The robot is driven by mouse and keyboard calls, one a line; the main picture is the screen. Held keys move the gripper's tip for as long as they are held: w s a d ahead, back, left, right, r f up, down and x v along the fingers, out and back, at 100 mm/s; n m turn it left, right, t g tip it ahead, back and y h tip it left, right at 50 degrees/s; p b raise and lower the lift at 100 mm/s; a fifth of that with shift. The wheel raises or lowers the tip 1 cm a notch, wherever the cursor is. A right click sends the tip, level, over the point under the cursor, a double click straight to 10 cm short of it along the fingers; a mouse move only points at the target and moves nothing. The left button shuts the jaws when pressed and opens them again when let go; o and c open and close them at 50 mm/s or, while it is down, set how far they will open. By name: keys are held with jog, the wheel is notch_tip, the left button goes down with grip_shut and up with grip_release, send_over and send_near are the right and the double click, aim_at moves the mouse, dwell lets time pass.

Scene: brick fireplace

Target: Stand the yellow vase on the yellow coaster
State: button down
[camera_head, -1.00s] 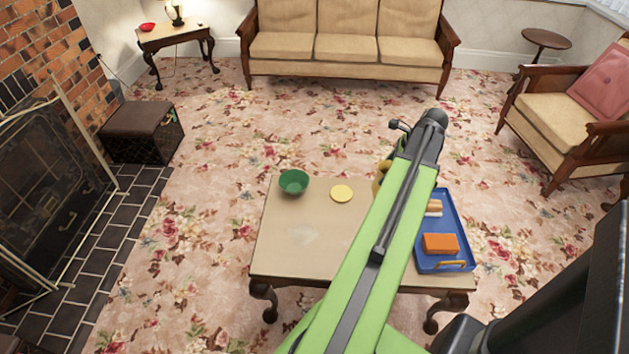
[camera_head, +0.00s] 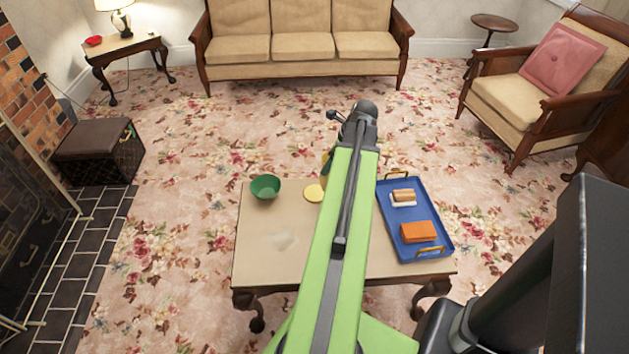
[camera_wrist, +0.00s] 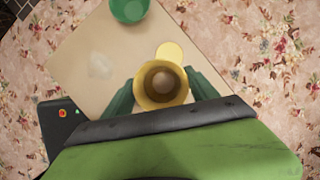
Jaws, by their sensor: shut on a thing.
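The yellow vase (camera_wrist: 161,85) is seen from above in the wrist view, mouth up. My gripper (camera_wrist: 160,92) is shut on it, with a green finger on each side. In the head view only a sliver of the vase (camera_head: 325,168) shows beside my arm; the rest is hidden. The yellow coaster (camera_head: 314,193) lies flat on the table, just left of my arm. In the wrist view the coaster (camera_wrist: 170,50) shows just beyond the vase's rim, which covers part of it. I cannot tell how high the vase is above the table.
The wooden table (camera_head: 262,265) has a green bowl (camera_head: 265,187) at its back left. A blue tray (camera_head: 393,226) on the right holds an orange block (camera_head: 418,232) and a sponge-like item (camera_head: 403,197). The table's left front is clear.

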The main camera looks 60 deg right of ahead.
jog(key=w+d+f+b, duration=0.2)
jog(key=w+f+b, duration=0.6)
jog(key=f, duration=0.1)
jog(key=shift+d+f, duration=0.25)
jog(key=shift+d, duration=0.1)
jog(key=shift+c, duration=1.2)
grip_release()
jog(key=shift+w, duration=0.1)
jog(key=p+v, duration=1.1)
jog(key=v, duration=0.1)
